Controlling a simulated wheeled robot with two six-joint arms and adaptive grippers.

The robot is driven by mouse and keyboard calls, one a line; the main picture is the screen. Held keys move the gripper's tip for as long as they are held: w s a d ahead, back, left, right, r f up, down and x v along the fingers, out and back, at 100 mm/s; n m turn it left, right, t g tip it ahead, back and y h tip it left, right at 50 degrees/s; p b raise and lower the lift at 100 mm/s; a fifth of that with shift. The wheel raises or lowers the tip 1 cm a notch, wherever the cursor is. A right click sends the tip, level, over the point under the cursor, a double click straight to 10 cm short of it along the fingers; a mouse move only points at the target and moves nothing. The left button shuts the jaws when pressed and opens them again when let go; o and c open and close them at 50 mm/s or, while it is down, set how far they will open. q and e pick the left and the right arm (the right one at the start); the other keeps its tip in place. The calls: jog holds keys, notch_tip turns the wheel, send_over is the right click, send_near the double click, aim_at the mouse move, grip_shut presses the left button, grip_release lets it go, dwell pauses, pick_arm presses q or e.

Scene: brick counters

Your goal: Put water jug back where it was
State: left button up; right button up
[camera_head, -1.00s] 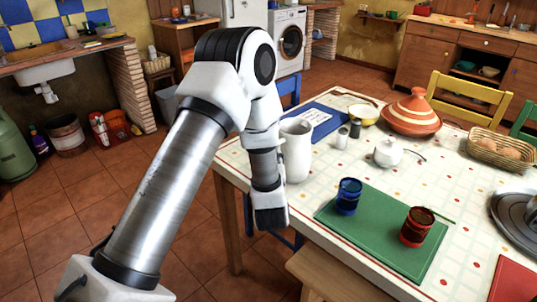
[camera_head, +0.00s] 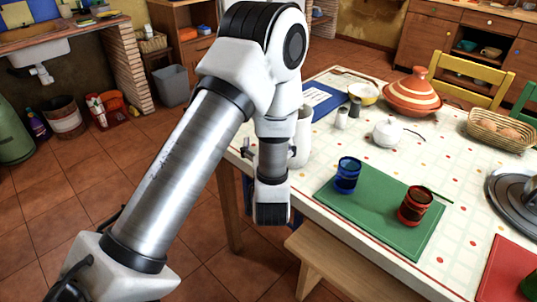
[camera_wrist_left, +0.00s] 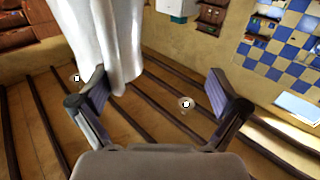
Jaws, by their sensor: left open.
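The white water jug (camera_head: 303,134) stands upright near the table's left edge, partly hidden behind my left wrist. In the left wrist view, which is upside down, the jug (camera_wrist_left: 117,40) fills the upper left and overlaps my left-hand finger. My left gripper (camera_wrist_left: 158,82) is open, with a clear gap between its fingers. The jug lies at one side of the gap, and I cannot tell whether a finger touches it. In the head view the gripper (camera_head: 270,150) is mostly hidden behind my wrist. My right gripper is not in view.
The tiled table (camera_head: 455,235) holds a green mat (camera_head: 380,223) with a blue cup (camera_head: 347,174) and a red cup (camera_head: 415,205). A white teapot (camera_head: 387,132), two shakers and a tagine (camera_head: 412,95) stand beyond. A wooden bench (camera_head: 330,265) is in front.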

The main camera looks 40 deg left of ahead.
pick_arm(q)
jog(key=v, duration=0.8)
jog(key=shift+a, duration=0.1)
